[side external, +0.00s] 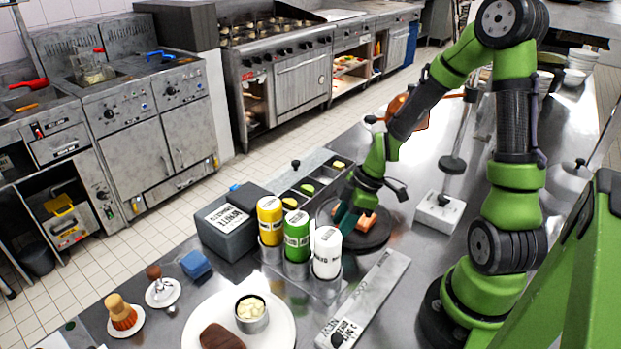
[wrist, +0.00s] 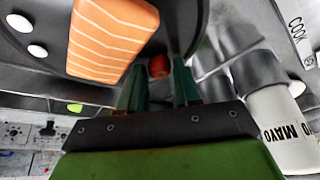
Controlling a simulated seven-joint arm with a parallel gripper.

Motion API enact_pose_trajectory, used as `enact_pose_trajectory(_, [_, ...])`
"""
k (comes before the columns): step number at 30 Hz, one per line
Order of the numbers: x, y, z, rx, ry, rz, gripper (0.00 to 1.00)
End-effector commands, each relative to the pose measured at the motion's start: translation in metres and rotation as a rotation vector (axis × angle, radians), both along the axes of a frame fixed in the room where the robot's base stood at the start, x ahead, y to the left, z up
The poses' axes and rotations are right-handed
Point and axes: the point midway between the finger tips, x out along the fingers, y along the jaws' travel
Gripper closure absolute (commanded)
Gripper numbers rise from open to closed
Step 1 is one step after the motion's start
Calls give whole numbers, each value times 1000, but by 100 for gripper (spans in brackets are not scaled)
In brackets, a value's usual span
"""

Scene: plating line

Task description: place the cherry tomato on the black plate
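The cherry tomato (wrist: 158,66) is small and red, and shows in the wrist view between the tips of my gripper (wrist: 160,72). The two green fingers are close together, one on each side of it, and look shut on it. The black plate (side external: 377,238) is round and lies on the steel counter. In the side view my gripper (side external: 346,217) is low over the plate's left part, and the tomato is hidden. An orange salmon piece with pale stripes (wrist: 112,38) lies on the plate, beside the gripper (side external: 366,220). I cannot tell whether the tomato touches the plate.
Yellow, green and white sauce bottles (side external: 327,252) stand in holders in front of the plate. A grey box (side external: 238,222) and a row of bins (side external: 307,188) lie to the left and behind. A white plate (side external: 275,325) with a patty and a cup is at the front.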

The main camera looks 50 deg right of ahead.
Motion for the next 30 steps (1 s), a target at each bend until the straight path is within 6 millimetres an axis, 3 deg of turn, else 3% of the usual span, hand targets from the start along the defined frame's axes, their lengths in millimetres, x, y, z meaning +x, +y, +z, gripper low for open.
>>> enact_pose_trajectory(13, [-1,-3,10,-3,-3,-1,64])
enact_pose_trajectory(30, [-28,-31,104,-4,-4,0,64])
